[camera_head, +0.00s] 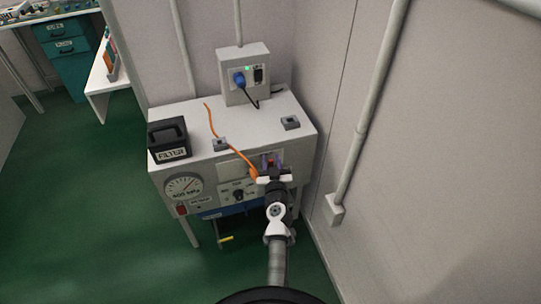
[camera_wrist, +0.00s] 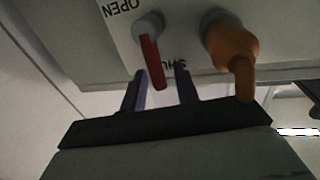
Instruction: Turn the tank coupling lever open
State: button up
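The coupling lever is a red handle (camera_wrist: 151,62) on a round grey hub on a pale panel. OPEN (camera_wrist: 122,7) is printed beside the hub; letters reading SHU, partly hidden, show by the handle's free end. A bit of red also shows at the cabinet front in the head view (camera_head: 269,161). My gripper (camera_wrist: 160,72) has its two dark fingers apart, one on each side of the handle's end. A gap shows on both sides; I cannot tell the depth between fingers and handle. An orange hose fitting (camera_wrist: 232,45) sits just right of the lever.
The grey cabinet (camera_head: 222,150) carries a black FILTER box (camera_head: 169,139), a pressure gauge (camera_head: 183,187) and an orange hose (camera_head: 228,147). A yellow-handled part (camera_head: 226,239) is low beneath it. A wall with a pipe (camera_head: 369,120) stands close on the right. Green floor (camera_head: 95,220) is clear at left.

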jog(key=shift+c, duration=0.2)
grip_shut()
